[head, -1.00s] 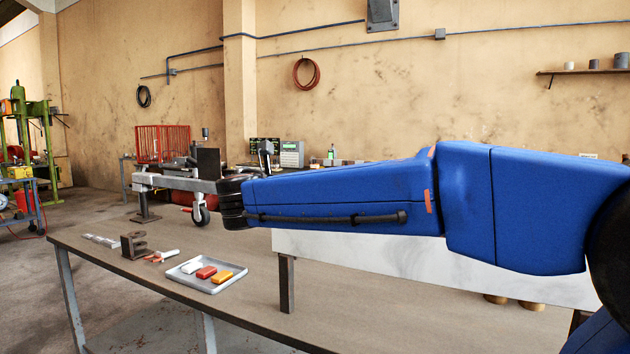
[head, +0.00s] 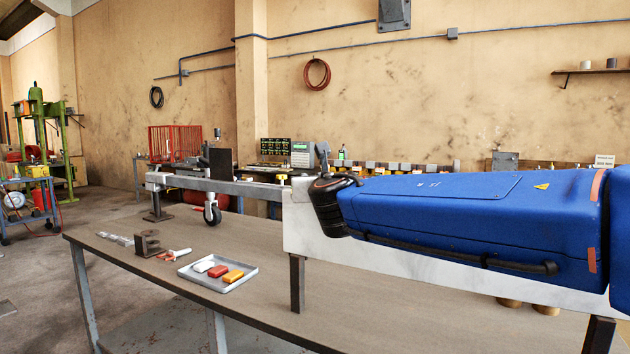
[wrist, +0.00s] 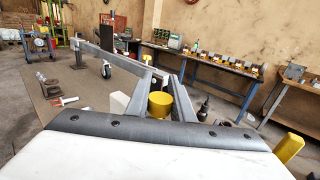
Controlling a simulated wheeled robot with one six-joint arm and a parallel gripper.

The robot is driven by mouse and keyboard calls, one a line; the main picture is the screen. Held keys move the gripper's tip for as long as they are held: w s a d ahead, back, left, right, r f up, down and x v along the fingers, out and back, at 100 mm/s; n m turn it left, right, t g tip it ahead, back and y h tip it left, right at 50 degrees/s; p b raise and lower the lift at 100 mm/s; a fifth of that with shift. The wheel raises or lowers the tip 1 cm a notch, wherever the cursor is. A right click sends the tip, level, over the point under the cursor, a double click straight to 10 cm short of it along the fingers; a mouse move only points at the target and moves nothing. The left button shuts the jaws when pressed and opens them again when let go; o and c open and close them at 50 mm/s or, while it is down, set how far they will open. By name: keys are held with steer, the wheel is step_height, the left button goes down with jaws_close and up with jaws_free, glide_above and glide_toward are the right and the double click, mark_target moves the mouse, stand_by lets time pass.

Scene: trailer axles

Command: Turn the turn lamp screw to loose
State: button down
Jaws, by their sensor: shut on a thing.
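In the wrist view, my gripper (wrist: 161,84) has its two grey fingers close around a yellow round knob (wrist: 160,104). It appears shut on this knob, though the contact itself is hard to see. I cannot tell for sure whether the knob is the turn lamp screw. A white block (wrist: 120,103) shows just left of the fingers. In the head view my blue arm reaches in from the right, its dark wrist end over the pale trailer beam (head: 300,235). The gripper and knob are hidden there.
A table (head: 210,325) holds a tray (head: 205,283) with red, white and orange blocks, and a brown bracket (head: 148,243). A caster wheel (head: 212,214) hangs from the trailer frame. A back bench carries several yellow-marked items (head: 400,167).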

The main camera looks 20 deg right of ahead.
steer(key=shift+a+r+n+y, duration=0.1)
steer(key=shift+a+n+y, duration=0.2)
steer(key=shift+n+y, duration=0.7)
steer(key=c, duration=1.5)
jaws_free()
steer(key=shift+c, duration=0.2)
steer(key=s, duration=1.7)
steer(key=shift+s+d, duration=0.2)
steer(key=shift+d, duration=0.05)
